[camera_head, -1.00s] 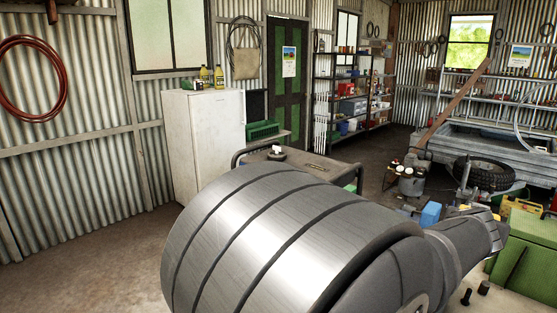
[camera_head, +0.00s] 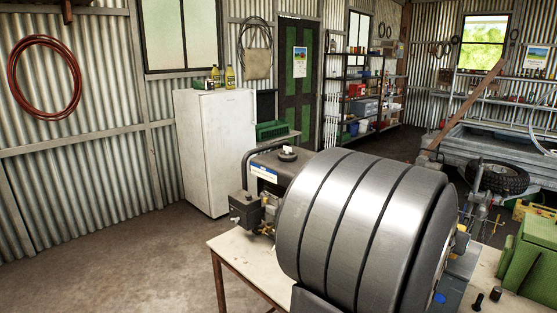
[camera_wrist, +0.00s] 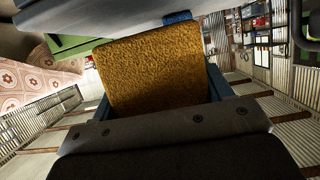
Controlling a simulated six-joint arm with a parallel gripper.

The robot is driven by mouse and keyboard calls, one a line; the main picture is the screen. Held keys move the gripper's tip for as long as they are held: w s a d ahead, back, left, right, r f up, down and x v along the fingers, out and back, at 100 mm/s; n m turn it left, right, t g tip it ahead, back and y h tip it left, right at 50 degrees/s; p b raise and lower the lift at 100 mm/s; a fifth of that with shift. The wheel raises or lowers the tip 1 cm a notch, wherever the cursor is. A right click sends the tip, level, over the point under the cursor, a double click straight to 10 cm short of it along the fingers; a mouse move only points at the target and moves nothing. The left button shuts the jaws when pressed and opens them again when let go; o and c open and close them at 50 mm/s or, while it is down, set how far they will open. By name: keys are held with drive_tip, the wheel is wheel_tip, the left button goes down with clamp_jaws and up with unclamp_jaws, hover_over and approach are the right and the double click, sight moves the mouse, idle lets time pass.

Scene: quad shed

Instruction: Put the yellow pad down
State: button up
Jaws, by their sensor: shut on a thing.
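The yellow pad (camera_wrist: 155,72) fills the middle of the wrist view, a rough, mustard-coloured block. My gripper (camera_wrist: 160,88) is shut on it; grey and dark blue gripper parts border the pad. In the head view my large grey arm link covers the gripper, and I cannot make out the pad there for certain. The pad's underside and any contact with a surface are hidden. The pale workbench (camera_head: 228,247) shows to the left of my arm.
An engine unit (camera_head: 268,185) stands on the bench behind my arm. A green metal box (camera_head: 530,258) and small dark bolts (camera_head: 478,301) lie at the right. A white fridge (camera_head: 214,150) stands by the wall. The bench's left front corner is clear.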

drive_tip(key=shift+f, duration=0.45)
drive_tip(key=shift+w+a, duration=0.35)
drive_tip(key=shift+a, duration=0.15)
drive_tip(key=shift+n+t+y, duration=0.4)
drive_tip(key=shift+n+y, duration=0.2)
drive_tip(key=w+a, duration=0.2)
drive_tip(key=a, duration=0.1)
drive_tip(key=w+a, duration=0.2)
drive_tip(key=a, duration=0.2)
drive_tip(key=w+a, duration=0.2)
drive_tip(key=a, duration=0.2)
drive_tip(key=shift+a+r, duration=0.1)
drive_tip(key=shift+r, duration=0.25)
drive_tip(key=w+a+n+t+y, duration=0.15)
drive_tip(key=w+a, duration=0.25)
drive_tip(key=a, duration=1.2)
drive_tip(key=a+f+n+y, duration=0.3)
drive_tip(key=a+f, duration=1.1)
drive_tip(key=f, duration=0.3)
drive_tip(key=shift+t, duration=0.45)
drive_tip(key=shift+f, duration=0.1)
